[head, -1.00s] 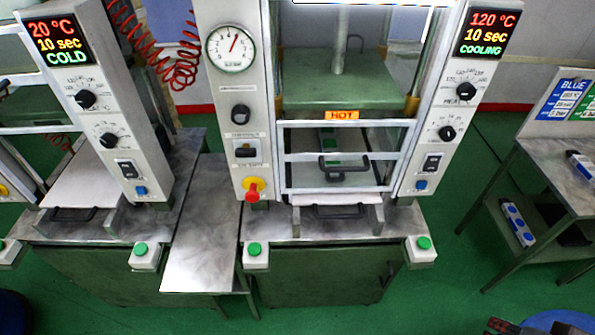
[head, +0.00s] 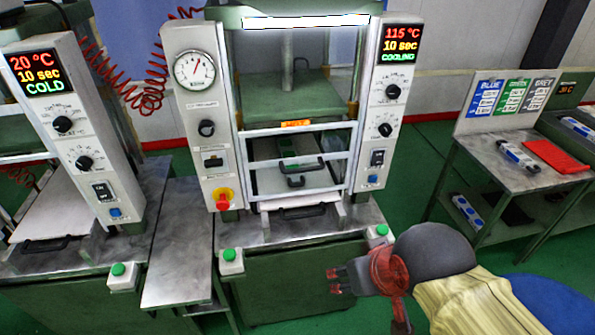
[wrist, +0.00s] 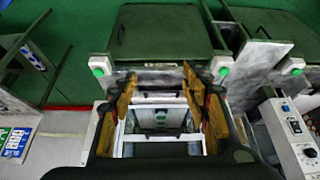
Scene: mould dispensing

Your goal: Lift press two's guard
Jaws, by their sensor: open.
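The middle press, reading 115 °C and COOLING on its display (head: 401,40), has a lowered guard (head: 341,168) of pale metal bars across its opening. A black guard handle (head: 301,163) sits on the guard's bars. A lower drawer-like handle (head: 303,212) lies below it. My gripper (head: 335,281) is open and empty, in front of and below the press's right side, apart from the guard. In the wrist view my gripper's (wrist: 160,85) fingers spread to both sides, with the press front upside down between and beyond them.
Green buttons (head: 231,262) and (head: 378,232) flank the press front. A red emergency knob (head: 222,201) sits left of the guard. A COLD press (head: 100,140) stands at left. A side table (head: 483,150) with coloured cards stands at right.

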